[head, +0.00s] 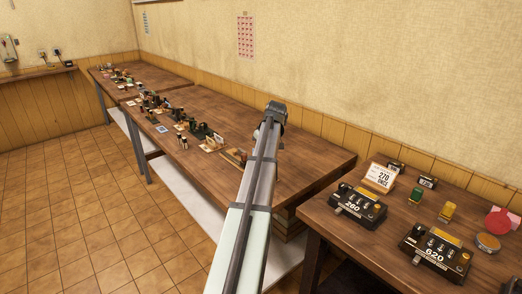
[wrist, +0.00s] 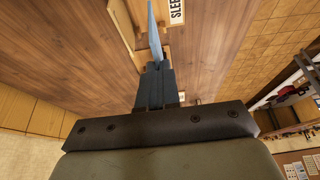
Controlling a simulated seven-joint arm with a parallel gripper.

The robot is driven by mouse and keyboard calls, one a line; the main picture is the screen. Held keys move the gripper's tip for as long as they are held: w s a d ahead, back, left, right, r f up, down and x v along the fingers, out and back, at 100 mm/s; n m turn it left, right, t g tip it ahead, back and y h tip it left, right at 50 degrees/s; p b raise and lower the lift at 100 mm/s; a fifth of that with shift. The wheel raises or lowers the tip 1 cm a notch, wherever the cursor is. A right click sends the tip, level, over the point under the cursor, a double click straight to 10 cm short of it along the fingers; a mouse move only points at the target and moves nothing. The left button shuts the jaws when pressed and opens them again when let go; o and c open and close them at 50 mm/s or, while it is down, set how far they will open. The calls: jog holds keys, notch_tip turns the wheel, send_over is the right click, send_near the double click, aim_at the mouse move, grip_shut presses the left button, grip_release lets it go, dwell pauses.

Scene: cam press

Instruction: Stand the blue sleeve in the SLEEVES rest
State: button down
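In the wrist view the dark fingers of my gripper (wrist: 156,68) are closed on the blue sleeve (wrist: 154,35), a thin light-blue piece seen nearly edge-on that sticks out past the fingertips. A light wooden rest (wrist: 124,22) lies beyond and to the left of it, partly cut off by the frame edge. A white label (wrist: 177,11) reading "SLEE" stands just right of the sleeve's tip. I cannot tell whether the sleeve touches the rest. In the head view my fingers and the sleeve are hidden by my arm.
The long wooden table (head: 310,150) has bare room right of my arm. Several small items and stamps (head: 200,130) line its front edge. A nearer table holds two black devices marked 260 (head: 358,207) and 620 (head: 436,250), and a 270 card (head: 381,177).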

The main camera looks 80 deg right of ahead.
jog(key=shift+f, duration=0.15)
jog(key=shift+f, duration=3.4)
jog(key=shift+f, duration=0.2)
jog(key=c, duration=0.7)
grip_release()
jog(key=shift+r, duration=0.1)
jog(key=shift+r, duration=3.4)
